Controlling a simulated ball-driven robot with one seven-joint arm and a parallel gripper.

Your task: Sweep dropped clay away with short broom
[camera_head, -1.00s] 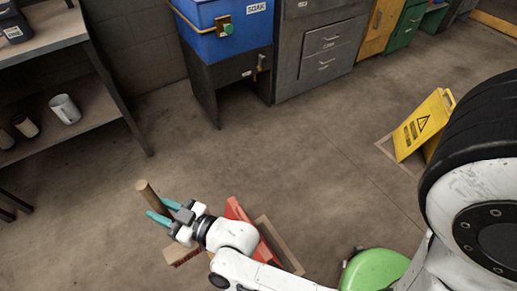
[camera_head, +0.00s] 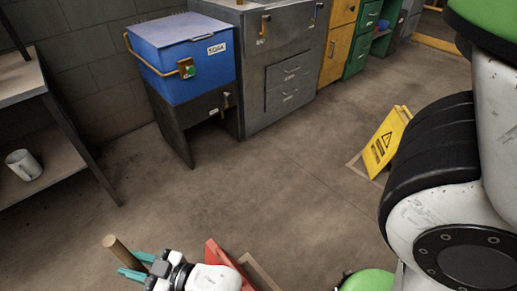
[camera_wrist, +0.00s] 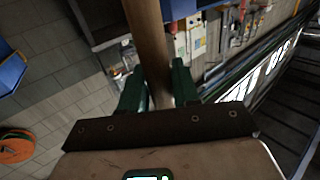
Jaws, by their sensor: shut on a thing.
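The broom's wooden handle (camera_head: 116,244) stands tilted near the bottom left of the head view. My gripper (camera_head: 128,263), with teal fingers, is shut on it; the broom's lower part is out of that frame. In the wrist view the handle (camera_wrist: 148,32) runs up between the two dark green fingers of my gripper (camera_wrist: 157,78). I cannot make out any dropped clay in either current view. The floor near the handle is partly cut off by the frame's lower edge.
A red object (camera_head: 224,262) lies beside my arm on the floor. A yellow sign (camera_head: 386,142) stands right. The middle floor is clear.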

